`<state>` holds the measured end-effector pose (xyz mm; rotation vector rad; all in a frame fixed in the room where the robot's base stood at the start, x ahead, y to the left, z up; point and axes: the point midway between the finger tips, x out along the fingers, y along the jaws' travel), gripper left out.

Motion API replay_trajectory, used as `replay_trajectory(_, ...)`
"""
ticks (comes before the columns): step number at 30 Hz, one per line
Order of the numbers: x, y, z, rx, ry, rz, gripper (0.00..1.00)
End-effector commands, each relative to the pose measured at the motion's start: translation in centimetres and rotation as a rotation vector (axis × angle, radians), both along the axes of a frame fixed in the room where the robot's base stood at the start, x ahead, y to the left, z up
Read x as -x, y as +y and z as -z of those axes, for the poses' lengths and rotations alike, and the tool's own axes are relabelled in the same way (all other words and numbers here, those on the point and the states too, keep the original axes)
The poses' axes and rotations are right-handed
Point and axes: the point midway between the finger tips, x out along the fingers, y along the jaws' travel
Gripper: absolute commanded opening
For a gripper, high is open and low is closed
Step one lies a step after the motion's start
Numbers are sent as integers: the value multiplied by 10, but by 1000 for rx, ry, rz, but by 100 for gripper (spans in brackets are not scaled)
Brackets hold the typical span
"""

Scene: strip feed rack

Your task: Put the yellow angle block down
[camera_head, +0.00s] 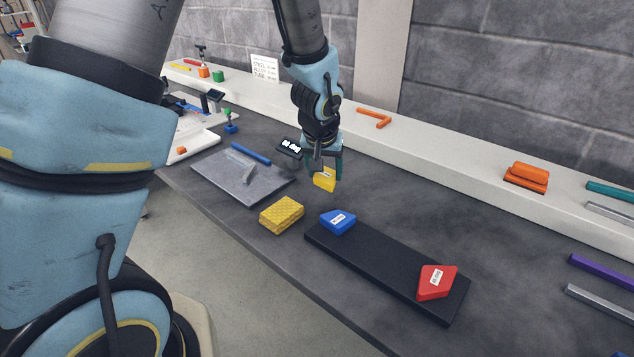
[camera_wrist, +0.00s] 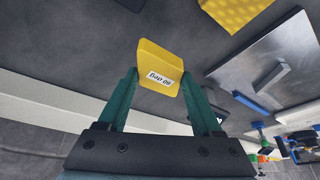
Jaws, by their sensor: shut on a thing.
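The yellow angle block (camera_head: 324,180) is held in my gripper (camera_head: 324,170), above the dark bench top. In the wrist view the yellow angle block (camera_wrist: 160,67) sits between the tips of the two green fingers of my gripper (camera_wrist: 158,85), with a white printed label facing the camera. A black board (camera_head: 385,267) lies nearer the front edge, with a blue angle block (camera_head: 338,221) at its left end and a red angle block (camera_head: 437,282) at its right end. The board's middle is bare.
A yellow textured block (camera_head: 282,215) lies left of the board; it also shows in the wrist view (camera_wrist: 237,12). A grey metal plate (camera_head: 220,180) with a bar on it lies farther left. A pale ledge (camera_head: 440,150) with orange pieces runs along the wall.

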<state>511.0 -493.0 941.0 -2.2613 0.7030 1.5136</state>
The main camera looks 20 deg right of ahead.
Motion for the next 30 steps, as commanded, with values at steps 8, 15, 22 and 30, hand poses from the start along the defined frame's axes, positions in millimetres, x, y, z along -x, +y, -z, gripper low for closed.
replay_trajectory(8, 1, 1, 29, -5, 1, 3, 10)
replay_trajectory(15, 0, 0, 52, -1, -1, 1, 10)
replay_trajectory(22, 0, 0, 52, 1, -1, 0, 10)
replay_trajectory(30, 0, 0, 55, 1, -1, 0, 80)
